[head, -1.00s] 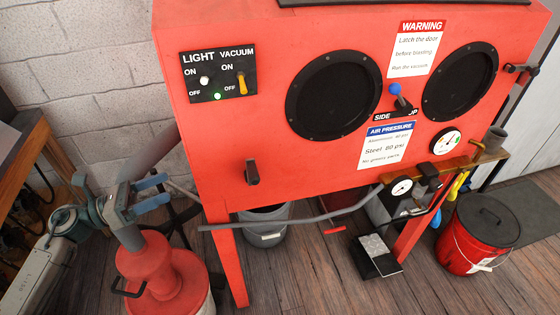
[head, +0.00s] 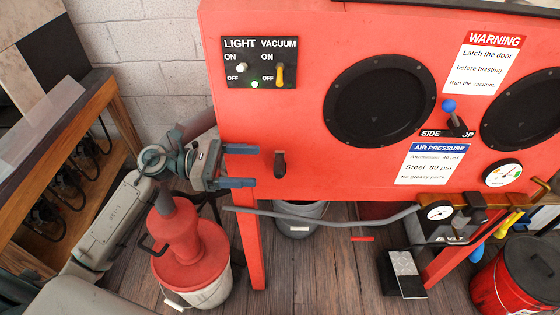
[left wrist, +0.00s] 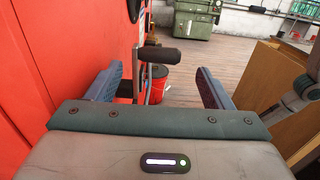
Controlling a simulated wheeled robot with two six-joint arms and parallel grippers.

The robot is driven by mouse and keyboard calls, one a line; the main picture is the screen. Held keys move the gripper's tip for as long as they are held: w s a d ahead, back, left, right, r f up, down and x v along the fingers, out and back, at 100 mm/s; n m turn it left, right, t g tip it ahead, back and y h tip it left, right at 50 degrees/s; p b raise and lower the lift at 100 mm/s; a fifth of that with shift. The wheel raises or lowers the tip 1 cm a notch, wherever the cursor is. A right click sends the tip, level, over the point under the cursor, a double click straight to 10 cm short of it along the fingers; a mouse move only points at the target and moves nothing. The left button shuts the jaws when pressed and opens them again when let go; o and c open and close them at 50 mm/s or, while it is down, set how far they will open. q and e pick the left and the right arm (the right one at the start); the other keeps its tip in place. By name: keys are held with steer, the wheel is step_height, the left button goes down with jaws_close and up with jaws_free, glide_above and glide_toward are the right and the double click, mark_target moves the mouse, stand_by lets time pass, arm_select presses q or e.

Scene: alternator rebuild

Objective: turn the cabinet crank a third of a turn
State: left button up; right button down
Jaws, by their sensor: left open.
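The cabinet crank (head: 280,164) is a small black handle on the lower left of the red cabinet's front (head: 330,40). In the left wrist view the crank's black grip (left wrist: 160,56) sticks out from the red wall, ahead of the jaws and between them in the picture. My left gripper (head: 256,166) is open, with its two blue-grey fingers pointing right toward the crank. A small gap shows between fingertips and crank in the head view. The fingers also show in the left wrist view (left wrist: 160,84), with nothing held between them. My right gripper is not in view.
A red funnel-topped bucket (head: 188,255) stands below my left arm. A grey hose (head: 330,219) runs under the cabinet. A wooden bench (head: 110,180) stands at the left. A red lidded bucket (head: 505,290) is at the lower right.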

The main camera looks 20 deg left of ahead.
mark_target(279, 163)
arm_select(q)
steer(key=p+x, duration=0.2)
steer(key=x, duration=0.5)
steer(key=shift+w+d+p, duration=0.1)
steer(key=shift+d+p, duration=0.1)
steer(key=shift+p, duration=0.1)
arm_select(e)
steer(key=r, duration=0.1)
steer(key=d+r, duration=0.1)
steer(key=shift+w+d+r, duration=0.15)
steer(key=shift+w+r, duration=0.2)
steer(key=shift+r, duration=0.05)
arm_select(q)
steer(key=shift+c, duration=0.6)
steer(key=shift+w+f, duration=0.15)
steer(key=c, duration=1.1)
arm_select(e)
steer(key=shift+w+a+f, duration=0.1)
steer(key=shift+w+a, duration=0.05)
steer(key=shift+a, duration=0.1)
